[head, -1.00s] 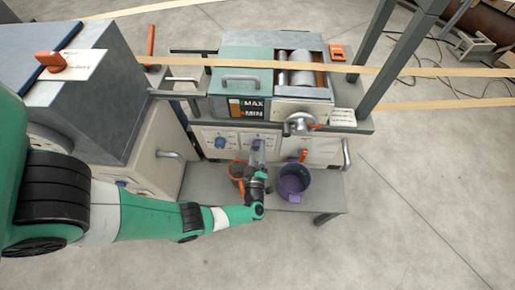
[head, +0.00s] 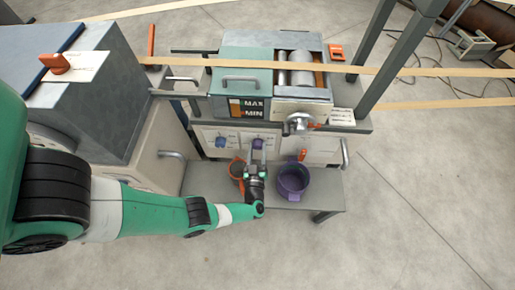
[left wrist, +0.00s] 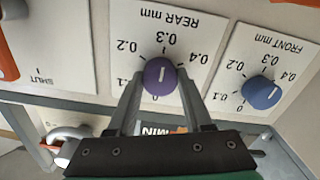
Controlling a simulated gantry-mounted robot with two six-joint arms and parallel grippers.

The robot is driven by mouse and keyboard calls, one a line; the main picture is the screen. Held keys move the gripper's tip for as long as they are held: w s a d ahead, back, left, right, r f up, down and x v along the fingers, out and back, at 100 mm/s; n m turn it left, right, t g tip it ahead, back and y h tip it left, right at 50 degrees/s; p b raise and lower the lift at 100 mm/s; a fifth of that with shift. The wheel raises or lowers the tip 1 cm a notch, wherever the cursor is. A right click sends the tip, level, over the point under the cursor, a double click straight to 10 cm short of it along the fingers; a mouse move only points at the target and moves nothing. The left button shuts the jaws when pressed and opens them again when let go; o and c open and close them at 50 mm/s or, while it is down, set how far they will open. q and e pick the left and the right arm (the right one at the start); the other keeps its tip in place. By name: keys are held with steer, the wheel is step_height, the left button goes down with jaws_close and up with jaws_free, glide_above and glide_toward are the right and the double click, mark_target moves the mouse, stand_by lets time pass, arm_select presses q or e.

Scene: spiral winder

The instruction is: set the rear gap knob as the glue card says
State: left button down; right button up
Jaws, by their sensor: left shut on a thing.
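The purple rear gap knob (left wrist: 160,76) sits on a white "REAR mm" dial, which appears upside down in the left wrist view. Its white mark points roughly towards 0.3. My left gripper (left wrist: 161,84) is shut on this knob, one finger on each side. In the head view the knob (head: 257,143) shows just beyond my left gripper (head: 256,157). The blue front knob (left wrist: 262,92) is on the dial to the right; it shows left of the rear knob in the head view (head: 220,142). A small white card (head: 342,116) carries print too small to read. My right gripper is not in view.
A purple pot (head: 292,182) and an orange-rimmed pot (head: 237,168) stand on the grey shelf (head: 330,197) below the panel. An orange lever (head: 303,155) is right of the knobs. A crank (head: 297,124) sticks out above the panel.

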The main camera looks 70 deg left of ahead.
arm_select(q)
steer(key=shift+c, duration=1.5)
jaws_free()
steer(key=p+v, duration=0.1)
steer(key=v, duration=1)
steer(key=shift+d, duration=0.3)
